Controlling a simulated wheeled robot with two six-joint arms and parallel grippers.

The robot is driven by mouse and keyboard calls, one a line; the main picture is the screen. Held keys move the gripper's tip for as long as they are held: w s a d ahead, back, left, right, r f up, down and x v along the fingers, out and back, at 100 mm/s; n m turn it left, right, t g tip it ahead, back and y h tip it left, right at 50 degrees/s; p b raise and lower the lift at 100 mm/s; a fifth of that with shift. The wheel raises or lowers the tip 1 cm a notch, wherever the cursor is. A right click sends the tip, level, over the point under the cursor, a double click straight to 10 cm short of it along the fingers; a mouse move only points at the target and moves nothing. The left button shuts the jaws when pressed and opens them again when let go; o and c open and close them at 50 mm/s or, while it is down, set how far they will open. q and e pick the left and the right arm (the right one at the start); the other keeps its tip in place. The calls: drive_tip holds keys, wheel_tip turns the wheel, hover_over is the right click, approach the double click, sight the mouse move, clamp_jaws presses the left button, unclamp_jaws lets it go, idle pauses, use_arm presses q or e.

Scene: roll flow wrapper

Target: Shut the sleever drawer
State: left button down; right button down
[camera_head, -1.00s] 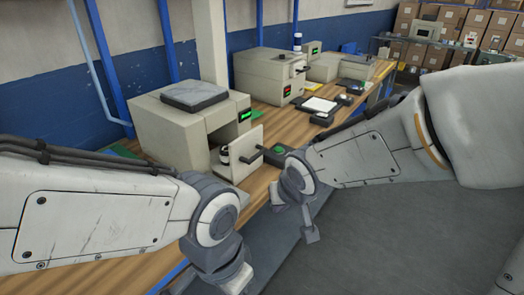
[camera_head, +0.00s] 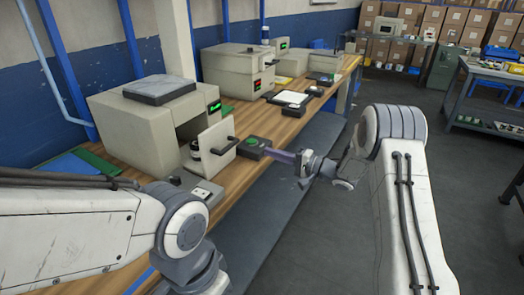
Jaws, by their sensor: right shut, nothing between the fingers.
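The sleever (camera_head: 140,125) is a beige box at the left of the bench, with a grey pad on top and a green display. Its drawer (camera_head: 216,138) stands open, its upright front panel out ahead of the opening with a black handle (camera_head: 225,145) on it. A black-and-white round item (camera_head: 195,148) sits behind that panel. My right gripper (camera_head: 274,153) is shut and empty, to the right of the handle and apart from it, its purplish fingers pointing left near the bench edge. My left arm comes in at lower left; its gripper is out of view.
A black box with a green button (camera_head: 253,147) stands on the bench right of the drawer, close to my right fingertips. More beige machines (camera_head: 240,70) and a white-topped tray (camera_head: 288,97) stand farther along.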

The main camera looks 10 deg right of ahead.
drive_tip(key=x, duration=1.2)
drive_tip(key=shift+w+a+p, duration=0.1)
drive_tip(key=shift+a+p, duration=0.1)
drive_tip(key=shift+p, duration=0.1)
use_arm(q)
drive_tip(key=shift+r, duration=0.35)
